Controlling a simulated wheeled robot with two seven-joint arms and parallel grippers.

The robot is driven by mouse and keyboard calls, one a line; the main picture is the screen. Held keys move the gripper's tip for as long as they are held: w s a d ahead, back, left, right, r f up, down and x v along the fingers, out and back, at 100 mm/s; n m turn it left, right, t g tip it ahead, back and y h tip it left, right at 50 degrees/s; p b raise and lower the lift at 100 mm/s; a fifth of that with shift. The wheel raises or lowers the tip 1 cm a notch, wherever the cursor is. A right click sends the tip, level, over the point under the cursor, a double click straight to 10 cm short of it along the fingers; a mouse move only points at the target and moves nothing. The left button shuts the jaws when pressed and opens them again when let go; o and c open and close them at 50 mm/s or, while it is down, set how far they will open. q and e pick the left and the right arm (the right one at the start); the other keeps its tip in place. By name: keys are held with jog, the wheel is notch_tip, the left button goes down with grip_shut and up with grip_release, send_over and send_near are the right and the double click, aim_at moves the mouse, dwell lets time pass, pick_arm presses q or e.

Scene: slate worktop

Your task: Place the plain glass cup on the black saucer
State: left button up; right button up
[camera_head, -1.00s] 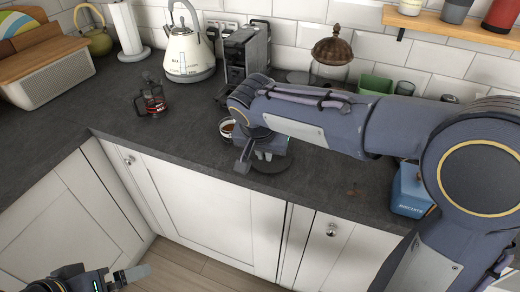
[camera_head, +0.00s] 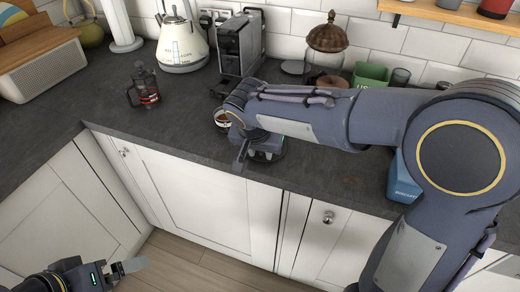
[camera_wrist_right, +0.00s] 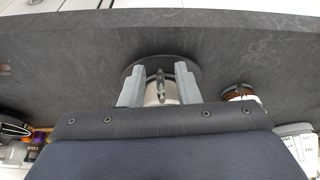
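The black saucer (camera_wrist_right: 134,66) lies flat on the dark worktop, a dark disc under my right gripper. The plain glass cup (camera_wrist_right: 158,98), its handle facing up in the right wrist view, sits between the fingers of my right gripper (camera_wrist_right: 160,78). The fingers flank it closely on both sides, and the gripper looks shut on it. The cup is over the saucer, but its base is hidden, so I cannot tell whether they touch. In the head view my right gripper (camera_head: 262,153) mostly covers both. My left gripper (camera_head: 128,268) is low at the left, away from the worktop, seen edge-on.
A mug with brown contents (camera_head: 222,120) stands close beside my right gripper. A blue box (camera_head: 402,182) is at the right.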

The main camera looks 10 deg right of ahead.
jog(key=shift+r, duration=0.2)
jog(key=p+v, duration=0.1)
jog(key=v, duration=1.1)
jog(key=s+d+f+n+y, duration=0.1)
jog(key=s+d+f+y, duration=0.1)
jog(key=s, duration=0.4)
jog(key=s+d+f+n+t+y, duration=0.1)
jog(key=s+d+f+y, duration=0.1)
jog(key=s+d+f, duration=0.3)
jog(key=s+d+f+n+y, duration=0.1)
jog(key=s+d+f+n, duration=0.1)
jog(key=s, duration=0.5)
jog(key=shift+s+d+f+t+y, duration=0.4)
jog(key=shift+d+f, duration=0.45)
jog(key=shift+f, duration=0.15)
notch_tip(320, 180, up, 3)
jog(key=p, duration=0.3)
jog(key=shift+f, duration=0.1)
